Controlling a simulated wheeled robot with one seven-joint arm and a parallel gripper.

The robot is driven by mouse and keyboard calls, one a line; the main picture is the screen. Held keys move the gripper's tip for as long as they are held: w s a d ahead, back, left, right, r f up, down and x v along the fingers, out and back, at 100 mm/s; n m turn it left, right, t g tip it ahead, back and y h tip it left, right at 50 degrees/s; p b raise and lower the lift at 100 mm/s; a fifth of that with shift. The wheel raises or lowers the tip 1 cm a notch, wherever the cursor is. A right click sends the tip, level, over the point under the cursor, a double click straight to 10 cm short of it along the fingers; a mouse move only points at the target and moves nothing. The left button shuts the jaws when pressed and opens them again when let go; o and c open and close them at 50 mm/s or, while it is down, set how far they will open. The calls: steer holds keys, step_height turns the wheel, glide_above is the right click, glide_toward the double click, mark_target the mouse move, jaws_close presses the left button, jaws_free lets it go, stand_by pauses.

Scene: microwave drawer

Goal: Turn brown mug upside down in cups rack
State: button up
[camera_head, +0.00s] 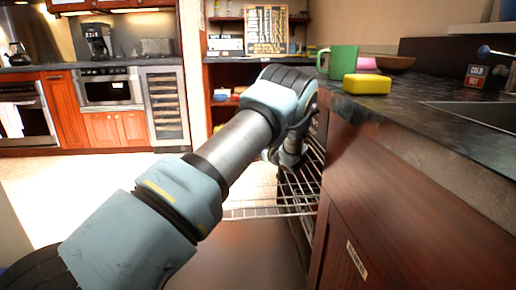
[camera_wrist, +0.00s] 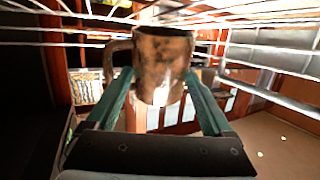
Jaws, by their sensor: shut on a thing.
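The brown mug (camera_wrist: 160,68) is in the wrist view, a mottled copper-brown cup with its handle (camera_wrist: 109,58) to the left. My gripper (camera_wrist: 160,92) is shut on the mug, with one green finger on each side of its body. The mug is close to the wires of the cups rack (camera_wrist: 258,52); I cannot tell whether they touch. Which way the mug's opening faces is not clear. In the head view the wire rack (camera_head: 270,211) sticks out below the counter, and my arm hides the gripper and mug.
A green mug (camera_head: 342,62), a yellow sponge (camera_head: 367,84) and a brown bowl (camera_head: 396,63) stand on the dark counter (camera_head: 420,97) above the rack. A pink item (camera_head: 367,63) is behind the sponge. The floor to the left (camera_head: 60,185) is clear.

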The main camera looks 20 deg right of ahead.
steer(key=shift+f, duration=0.2)
steer(key=o, duration=1)
step_height(320, 180, up, 10)
steer(key=p, duration=0.2)
steer(key=a+r+m+g+h, duration=0.2)
steer(key=a+h, duration=0.1)
steer(key=a, duration=0.6)
steer(key=s+a+f+m+g, duration=0.1)
steer(key=s+a+g, duration=0.3)
steer(key=s+a, duration=0.65)
steer(key=s+a+f+g+h, duration=0.15)
steer(key=s+a+g, duration=0.35)
steer(key=s, duration=1)
steer(key=s+a+f+m+g+y, duration=0.1)
steer(key=s+a+f+g, duration=0.15)
steer(key=s+a, duration=0.9)
step_height(320, 180, up, 25)
steer(key=d+p, duration=0.2)
steer(key=p, duration=2.1)
steer(key=shift+s+d+p, duration=0.15)
steer(key=shift+s+p, duration=0.25)
